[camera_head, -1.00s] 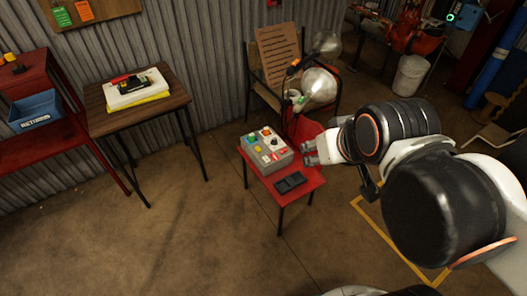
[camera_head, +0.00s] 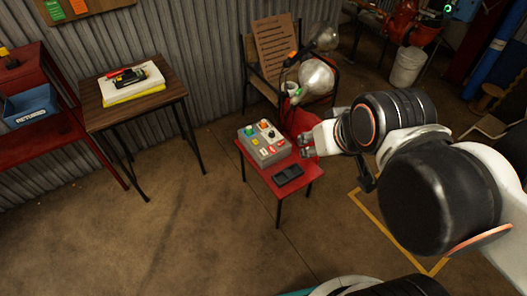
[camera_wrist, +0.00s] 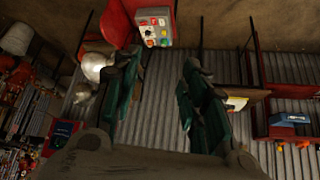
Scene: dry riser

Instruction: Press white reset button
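A grey control box (camera_head: 262,153) with several coloured buttons and a dark knob sits on a small red table (camera_head: 255,178). It also shows in the wrist view (camera_wrist: 141,14), near the top. Green, red, yellow and pale controls show on its face. The white reset button is too small to single out surely. My gripper (camera_head: 306,146) is just right of the box in the head view, apart from it as far as I can tell. In the wrist view my gripper (camera_wrist: 160,72) has its two dark green fingers spread with nothing between them.
A dark handheld object (camera_head: 288,176) lies on the red table's front. A chair (camera_head: 250,75) with a brown board and glass lamps (camera_head: 317,77) stands behind. A wooden table (camera_head: 100,118) and a blue bin (camera_head: 30,104) are left. The floor in front is clear.

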